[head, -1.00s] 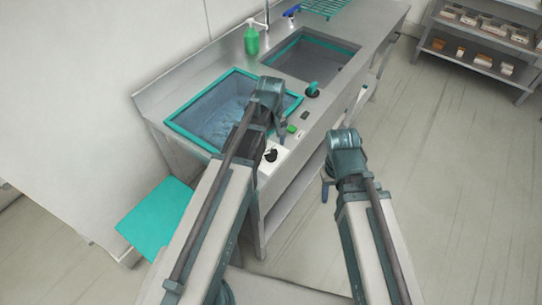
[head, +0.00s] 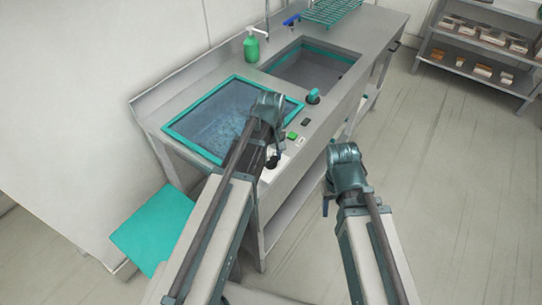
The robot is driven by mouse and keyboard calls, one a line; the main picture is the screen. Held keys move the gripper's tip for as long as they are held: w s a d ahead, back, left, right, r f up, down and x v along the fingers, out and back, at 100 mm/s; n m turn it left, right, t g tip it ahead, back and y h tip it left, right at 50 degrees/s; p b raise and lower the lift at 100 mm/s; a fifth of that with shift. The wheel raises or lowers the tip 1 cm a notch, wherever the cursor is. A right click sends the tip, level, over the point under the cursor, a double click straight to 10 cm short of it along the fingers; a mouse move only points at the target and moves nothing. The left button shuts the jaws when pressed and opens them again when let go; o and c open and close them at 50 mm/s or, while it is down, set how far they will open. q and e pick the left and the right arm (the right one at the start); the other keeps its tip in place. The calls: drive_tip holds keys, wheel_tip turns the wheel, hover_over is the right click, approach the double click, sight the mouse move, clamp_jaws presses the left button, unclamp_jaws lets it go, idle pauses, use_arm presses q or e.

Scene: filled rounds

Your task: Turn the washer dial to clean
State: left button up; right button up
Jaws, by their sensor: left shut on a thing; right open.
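The washer dial (head: 271,163) is a small black knob on a white plate (head: 267,175) at the front edge of the steel counter. My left gripper (head: 274,152) points down over it and is shut on it. The gripper hides much of the dial, so I cannot tell which mark it points to. The washer basin (head: 205,116) has a teal rim and a blue, speckled surface inside. My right gripper (head: 326,203) is open and empty, hanging over the floor in front of the counter.
Green (head: 292,136) and dark (head: 305,122) buttons sit beside the dial. A teal-topped knob (head: 313,96) stands further along the edge. A sink (head: 315,68), a green bottle (head: 251,47) and a teal rack (head: 331,12) are behind.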

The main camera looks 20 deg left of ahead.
use_arm(q)
drive_tip(key=shift+c, duration=1.3)
drive_tip(key=shift+m, duration=0.3)
drive_tip(key=m, duration=0.5)
drive_tip(key=shift+m, duration=0.4)
drive_tip(key=m, duration=1.1)
drive_tip(key=shift+a+m, duration=0.1)
drive_tip(key=shift+m, duration=0.2)
drive_tip(key=m, duration=0.5)
drive_tip(key=shift+m, duration=0.4)
